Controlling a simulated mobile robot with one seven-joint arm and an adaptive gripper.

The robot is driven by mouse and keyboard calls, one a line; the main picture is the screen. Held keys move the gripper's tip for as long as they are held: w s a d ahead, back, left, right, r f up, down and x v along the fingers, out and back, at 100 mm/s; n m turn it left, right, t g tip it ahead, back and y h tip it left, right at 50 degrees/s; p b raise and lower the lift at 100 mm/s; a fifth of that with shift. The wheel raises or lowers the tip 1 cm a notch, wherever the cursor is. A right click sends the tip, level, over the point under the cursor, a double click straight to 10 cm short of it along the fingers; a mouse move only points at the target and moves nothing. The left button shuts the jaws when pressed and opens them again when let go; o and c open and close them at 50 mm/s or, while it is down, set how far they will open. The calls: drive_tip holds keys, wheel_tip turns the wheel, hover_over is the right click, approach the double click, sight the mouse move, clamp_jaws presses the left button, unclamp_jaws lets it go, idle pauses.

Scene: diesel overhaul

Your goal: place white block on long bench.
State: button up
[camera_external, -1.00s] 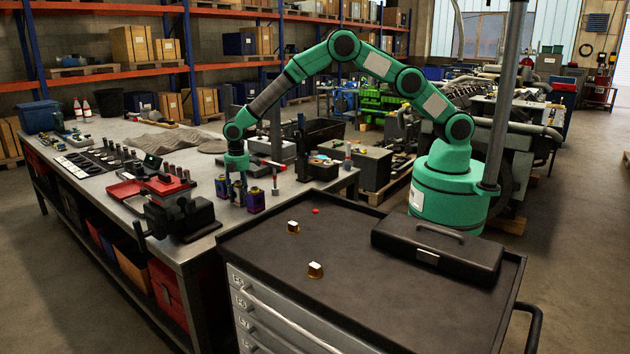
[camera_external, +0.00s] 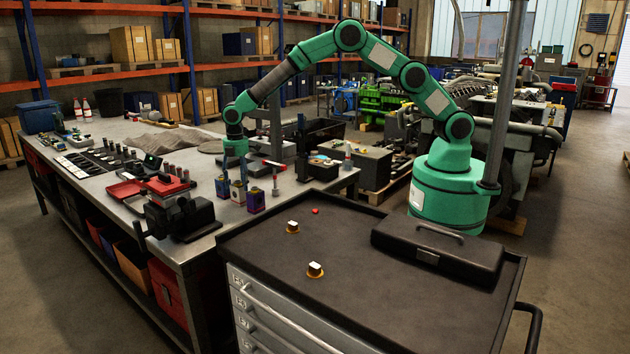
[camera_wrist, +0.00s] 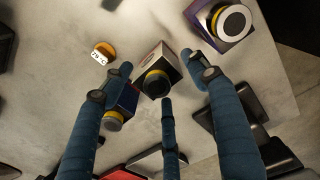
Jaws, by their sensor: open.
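The white block (camera_external: 238,192) stands upright on the long bench (camera_external: 205,160), in a row between two darker purple-blue blocks. In the wrist view the white block (camera_wrist: 157,68) has pale faces and a black cap with a yellow ring. My gripper (camera_external: 239,168) is just above the row, pointing down. In the wrist view its fingers are spread wide around the white block's outline, with nothing clamped between them. One purple block (camera_wrist: 222,22) is at the upper right there; the other (camera_wrist: 122,102) is partly hidden behind the left finger.
A black vise (camera_external: 180,215) and red trays (camera_external: 130,190) crowd the bench left of the row. A small orange-and-white piece (camera_wrist: 103,53) lies near the blocks. The dark cart top (camera_external: 350,280) in front holds two small gold-and-white pieces and a black toolbox (camera_external: 440,245).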

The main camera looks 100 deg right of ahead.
drive_tip(key=shift+r, duration=2.95)
